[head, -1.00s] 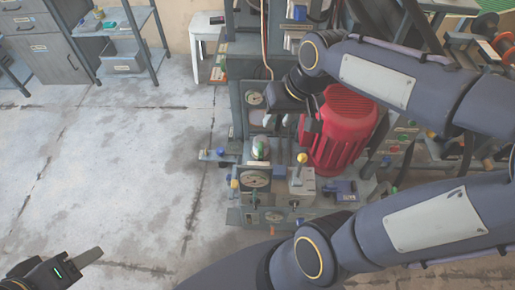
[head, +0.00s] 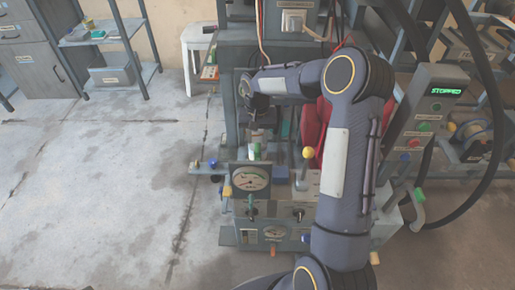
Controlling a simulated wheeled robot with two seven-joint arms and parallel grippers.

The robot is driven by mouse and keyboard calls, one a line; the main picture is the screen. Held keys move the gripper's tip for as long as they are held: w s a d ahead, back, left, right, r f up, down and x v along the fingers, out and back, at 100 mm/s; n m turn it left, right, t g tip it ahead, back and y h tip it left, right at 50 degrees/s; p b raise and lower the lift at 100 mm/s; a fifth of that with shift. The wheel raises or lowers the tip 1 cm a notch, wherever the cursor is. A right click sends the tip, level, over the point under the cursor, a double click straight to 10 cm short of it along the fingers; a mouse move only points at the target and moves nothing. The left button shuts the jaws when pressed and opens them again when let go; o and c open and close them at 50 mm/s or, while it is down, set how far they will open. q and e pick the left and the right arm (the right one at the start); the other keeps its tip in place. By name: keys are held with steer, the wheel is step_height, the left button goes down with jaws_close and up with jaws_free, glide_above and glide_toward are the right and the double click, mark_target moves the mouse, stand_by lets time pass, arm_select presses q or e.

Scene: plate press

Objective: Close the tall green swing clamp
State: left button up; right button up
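My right gripper (head: 258,122) points down over the press, behind the dial gauge (head: 251,178). Its fingers are small and partly lost against the machine, so I cannot tell if they are open. A small upright green piece (head: 257,151) stands just below the gripper; whether they touch is unclear. A green-tipped handle (head: 420,195) sticks out at the press's right side. I cannot tell for certain which green part is the tall swing clamp, or how it is set. My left gripper is out of view.
A yellow-knobbed lever (head: 308,152) stands right of the gauge. A blue-knobbed bar (head: 213,164) juts out left. A control box (head: 440,105) reads "STOPPED". My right arm hides much of the red motor (head: 312,125). The floor (head: 110,200) at left is clear.

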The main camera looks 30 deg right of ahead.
mark_target(257, 147)
step_height(257, 147, down, 4)
steer(key=shift+f+b, duration=0.1)
steer(key=shift+b, duration=0.4)
jaws_close()
